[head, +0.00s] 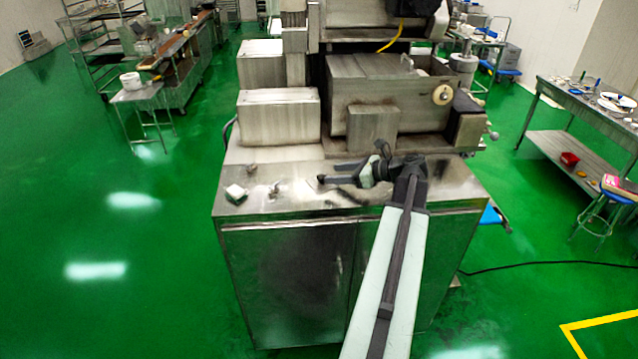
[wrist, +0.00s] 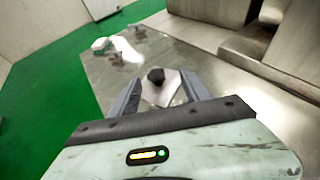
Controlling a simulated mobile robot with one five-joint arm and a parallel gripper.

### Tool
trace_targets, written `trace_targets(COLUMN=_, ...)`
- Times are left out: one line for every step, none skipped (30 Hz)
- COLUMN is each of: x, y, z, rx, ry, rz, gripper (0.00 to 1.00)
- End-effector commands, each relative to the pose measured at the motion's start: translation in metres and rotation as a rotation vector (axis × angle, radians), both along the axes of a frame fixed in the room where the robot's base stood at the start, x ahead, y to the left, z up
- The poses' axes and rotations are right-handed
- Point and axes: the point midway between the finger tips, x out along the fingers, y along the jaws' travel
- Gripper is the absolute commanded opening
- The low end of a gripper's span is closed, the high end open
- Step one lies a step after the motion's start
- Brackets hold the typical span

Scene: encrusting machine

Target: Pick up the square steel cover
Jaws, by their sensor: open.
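In the wrist view, a pale, roughly square plate with a dark knob on top (wrist: 172,93), which looks like the square steel cover, lies on the steel top. It shows between my open fingers. My gripper (wrist: 155,88) is apart from it as far as I can tell, and its height above it is unclear. In the head view my gripper (head: 328,174) reaches leftward low over the cabinet top. The cover is not clearly made out there, among dark shapes and shadow under the gripper.
A small whitish block (head: 236,193) sits at the left front corner of the cabinet top (head: 300,200). Small grey parts (head: 252,168) lie nearby. The machine's steel housings (head: 280,118) rise behind my gripper. Green floor lies open to the left.

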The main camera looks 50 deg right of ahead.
Motion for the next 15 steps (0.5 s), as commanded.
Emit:
trace_targets(x=0.005, y=0.002, z=-0.004, rx=-0.001, ry=0.0, rz=0.001, gripper=0.55)
trace_targets(x=0.006, y=0.002, z=-0.004, rx=-0.001, ry=0.0, rz=0.0, gripper=0.55)
trace_targets(x=0.006, y=0.002, z=-0.004, rx=-0.001, ry=0.0, rz=0.0, gripper=0.55)
trace_targets(x=0.007, y=0.003, z=-0.004, rx=-0.001, ry=0.001, rz=0.0, gripper=0.55)
trace_targets(x=0.008, y=0.004, z=-0.004, rx=-0.001, ry=0.001, rz=0.0, gripper=0.55)
trace_targets(x=0.01, y=0.006, z=-0.006, rx=-0.001, ry=0.001, rz=0.001, gripper=0.55)
trace_targets(x=0.013, y=0.008, z=-0.008, rx=-0.001, ry=0.001, rz=0.003, gripper=0.55)
trace_targets(x=0.017, y=0.01, z=-0.01, rx=-0.001, ry=0.001, rz=0.004, gripper=0.55)
trace_targets(x=0.022, y=0.014, z=-0.013, rx=-0.002, ry=0.0, rz=0.004, gripper=0.55)
trace_targets(x=0.026, y=0.017, z=-0.015, rx=-0.001, ry=0.001, rz=0.004, gripper=0.55)
trace_targets(x=0.031, y=0.02, z=-0.017, rx=-0.001, ry=0.001, rz=0.004, gripper=0.55)
trace_targets(x=0.038, y=0.022, z=-0.021, rx=-0.001, ry=0.001, rz=0.004, gripper=0.55)
trace_targets(x=0.042, y=0.023, z=-0.022, rx=-0.001, ry=0.001, rz=0.004, gripper=0.55)
trace_targets(x=0.046, y=0.024, z=-0.023, rx=-0.001, ry=0.001, rz=0.004, gripper=0.55)
trace_targets(x=0.049, y=0.025, z=-0.024, rx=-0.001, ry=0.001, rz=0.004, gripper=0.55)
